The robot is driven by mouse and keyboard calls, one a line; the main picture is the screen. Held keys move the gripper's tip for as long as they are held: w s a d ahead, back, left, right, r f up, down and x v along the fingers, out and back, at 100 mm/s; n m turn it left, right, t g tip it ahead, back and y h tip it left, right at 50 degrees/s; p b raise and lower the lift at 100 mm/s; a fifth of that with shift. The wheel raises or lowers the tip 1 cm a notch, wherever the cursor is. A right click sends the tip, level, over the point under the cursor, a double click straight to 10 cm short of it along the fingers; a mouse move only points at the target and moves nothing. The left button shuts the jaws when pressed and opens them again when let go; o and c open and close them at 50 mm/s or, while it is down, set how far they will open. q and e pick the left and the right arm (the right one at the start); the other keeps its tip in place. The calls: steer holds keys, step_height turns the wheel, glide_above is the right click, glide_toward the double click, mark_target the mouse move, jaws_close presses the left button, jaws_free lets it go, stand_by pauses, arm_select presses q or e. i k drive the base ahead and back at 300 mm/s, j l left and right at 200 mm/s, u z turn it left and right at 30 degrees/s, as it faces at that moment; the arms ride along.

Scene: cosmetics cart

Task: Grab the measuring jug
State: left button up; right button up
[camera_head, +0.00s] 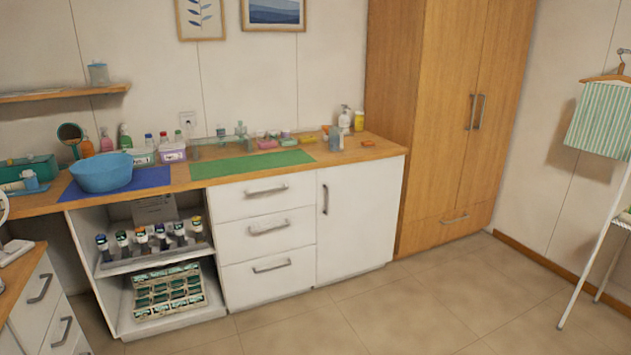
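I cannot pick out a measuring jug for certain. A small clear, bluish container (98,74) stands on the wall shelf at the upper left; it is too small to tell whether it is a jug. A grey-blue upright vessel (335,138) stands near the right end of the counter, and its kind is also unclear. Neither of my grippers is in view.
The wooden counter (375,149) holds a blue bowl (101,175) on a blue mat (150,178), a green mat (225,167) and several bottles. An open shelf below holds dark bottles. A drying rack (597,257) stands right. The tiled floor (400,310) is clear.

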mark_target(337, 137)
steer(key=i, duration=0.6)
steer(key=i+j+z, duration=0.1)
steer(key=i, duration=0.5)
steer(key=i+j+z, duration=0.1)
steer(key=i, duration=0.45)
steer(key=i+j+u, duration=0.2)
steer(key=i+j, duration=1)
steer(key=i, duration=0.05)
